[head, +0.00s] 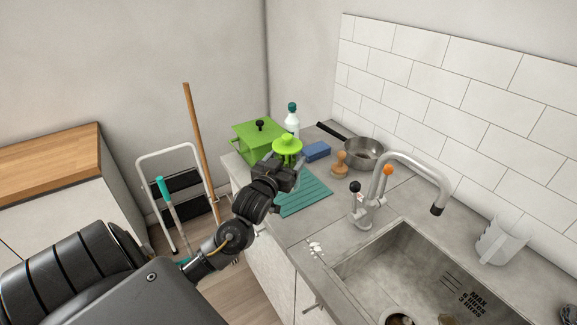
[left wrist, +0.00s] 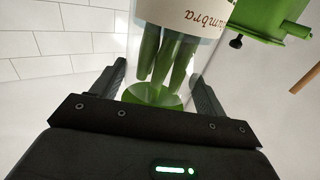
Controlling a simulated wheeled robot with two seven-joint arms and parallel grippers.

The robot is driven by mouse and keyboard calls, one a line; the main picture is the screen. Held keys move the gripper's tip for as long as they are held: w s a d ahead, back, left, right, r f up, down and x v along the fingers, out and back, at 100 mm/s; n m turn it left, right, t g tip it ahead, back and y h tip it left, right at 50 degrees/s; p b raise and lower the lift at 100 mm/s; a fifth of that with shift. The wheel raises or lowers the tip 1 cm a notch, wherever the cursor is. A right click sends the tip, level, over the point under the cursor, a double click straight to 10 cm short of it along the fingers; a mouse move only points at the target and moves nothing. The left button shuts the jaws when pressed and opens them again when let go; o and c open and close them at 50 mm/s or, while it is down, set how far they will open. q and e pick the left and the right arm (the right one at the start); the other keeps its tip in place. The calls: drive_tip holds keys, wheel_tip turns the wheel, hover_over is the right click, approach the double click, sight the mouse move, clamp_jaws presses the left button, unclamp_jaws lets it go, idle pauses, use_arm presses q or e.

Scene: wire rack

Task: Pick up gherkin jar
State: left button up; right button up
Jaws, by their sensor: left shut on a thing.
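The gherkin jar is a clear jar with a green lid (head: 287,146) and a cream label. Green gherkins show through the glass of the jar (left wrist: 168,58) in the left wrist view. My left gripper (head: 284,172) is shut on the jar, with one finger on each side of it in the left wrist view (left wrist: 155,95). In the head view the jar's body is mostly hidden by the gripper. I cannot tell whether its base is clear of the counter. My right gripper is not in view.
A green box (head: 254,143) and a white bottle (head: 292,123) stand behind the jar. A blue sponge (head: 317,151), a wooden brush (head: 340,166) and a metal pan (head: 365,155) are to its right. A teal mat (head: 305,195) lies nearby; the sink (head: 400,250) is at front right.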

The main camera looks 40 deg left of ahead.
use_arm(q)
drive_tip(key=s+d+r, duration=0.1)
drive_tip(key=s, duration=0.1)
drive_tip(key=s+r+b, duration=0.1)
drive_tip(key=s, duration=0.1)
drive_tip(key=s+d+r, duration=0.1)
drive_tip(key=s+r, duration=0.1)
drive_tip(key=s, duration=0.1)
drive_tip(key=shift+s+d+r, duration=0.1)
drive_tip(key=shift+d, duration=0.2)
drive_tip(key=shift+s+d+r+p, duration=0.25)
drive_tip(key=shift+s+p, duration=0.15)
drive_tip(key=shift+s, duration=0.1)
drive_tip(key=shift+s+d+r+p, duration=0.1)
drive_tip(key=shift+s+r+p, duration=0.15)
drive_tip(key=shift+s+p, duration=0.15)
drive_tip(key=shift+s, duration=0.15)
